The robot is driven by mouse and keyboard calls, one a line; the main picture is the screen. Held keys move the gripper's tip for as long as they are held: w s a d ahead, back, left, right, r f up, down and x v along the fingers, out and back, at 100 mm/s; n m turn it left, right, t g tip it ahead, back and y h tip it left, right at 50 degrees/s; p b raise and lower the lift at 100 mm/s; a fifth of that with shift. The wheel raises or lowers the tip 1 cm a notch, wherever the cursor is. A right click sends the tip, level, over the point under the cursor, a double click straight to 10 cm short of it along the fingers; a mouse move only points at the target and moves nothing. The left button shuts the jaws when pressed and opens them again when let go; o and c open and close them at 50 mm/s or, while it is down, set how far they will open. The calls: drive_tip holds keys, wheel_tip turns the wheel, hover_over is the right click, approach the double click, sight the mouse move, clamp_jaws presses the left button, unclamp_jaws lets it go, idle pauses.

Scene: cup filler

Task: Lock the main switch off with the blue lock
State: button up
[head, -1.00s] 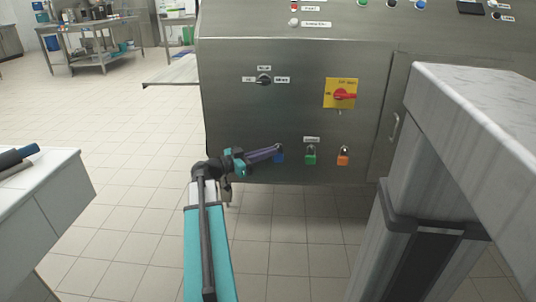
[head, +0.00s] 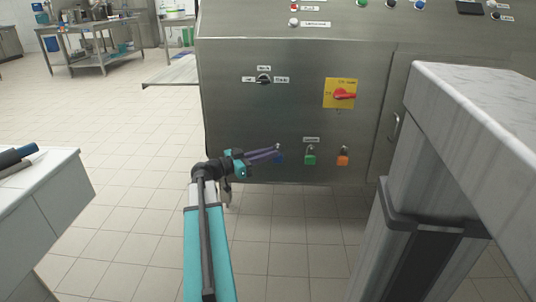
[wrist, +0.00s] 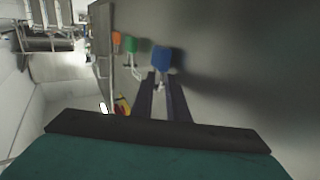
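The blue lock (head: 279,159) hangs low on the steel cabinet front, left of the green and orange locks. In the wrist view the blue lock (wrist: 161,60) is just beyond my fingertips, its shackle between the two fingers. My gripper (head: 279,151) is open at the blue lock, with a gap between its fingers; it also shows in the wrist view (wrist: 160,76). I cannot tell whether a finger touches the lock.
The green lock (head: 310,159) and orange lock (head: 343,160) hang close by to the right. A black selector knob (head: 264,79) is above on the panel. A pale counter (head: 480,110) stands at the right. The floor left of the cabinet is clear.

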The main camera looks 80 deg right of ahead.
drive_tip(key=shift+w+d+r+p, duration=0.15)
drive_tip(key=shift+d+r+p, duration=0.05)
drive_tip(key=shift+p, duration=0.45)
drive_tip(key=b+v, duration=0.5)
drive_tip(key=v, duration=0.9)
drive_tip(key=shift+s, duration=0.2)
drive_tip(key=shift+a+f, duration=0.15)
drive_tip(key=shift+f, duration=0.05)
